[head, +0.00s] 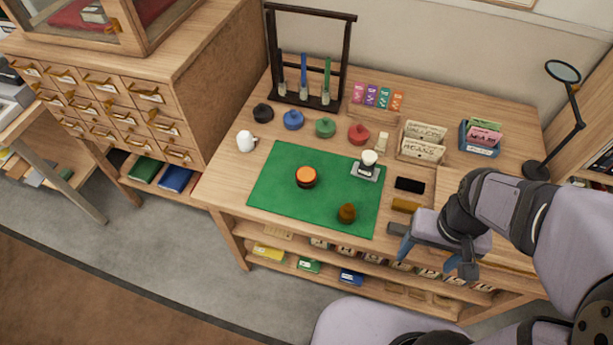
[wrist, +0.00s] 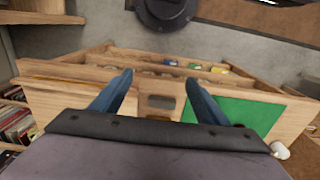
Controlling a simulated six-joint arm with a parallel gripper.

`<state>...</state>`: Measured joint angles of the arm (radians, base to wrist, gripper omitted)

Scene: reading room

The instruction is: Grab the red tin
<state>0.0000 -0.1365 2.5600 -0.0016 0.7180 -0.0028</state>
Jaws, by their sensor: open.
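The red tin (head: 358,134) is a small round pot with a knobbed lid. It stands upright on the wooden table behind the green mat (head: 262,190), at the right end of a row with a black (head: 263,113), a blue (head: 293,120) and a green pot (head: 325,128). My gripper (head: 432,258) is at the table's front right edge, well to the right of and nearer than the red tin. Its blue fingers are spread with nothing between them, as the wrist view also shows (wrist: 158,88). I cannot make out the red tin in the wrist view.
On the mat are an orange-topped dark round pot (head: 306,174), a brown knobbed object (head: 347,213) and a stamp-like item (head: 368,165). A white mug (head: 246,141) is left. Card holders (head: 421,145), a dark rack (head: 310,95) and a magnifier lamp (head: 563,72) stand behind or right.

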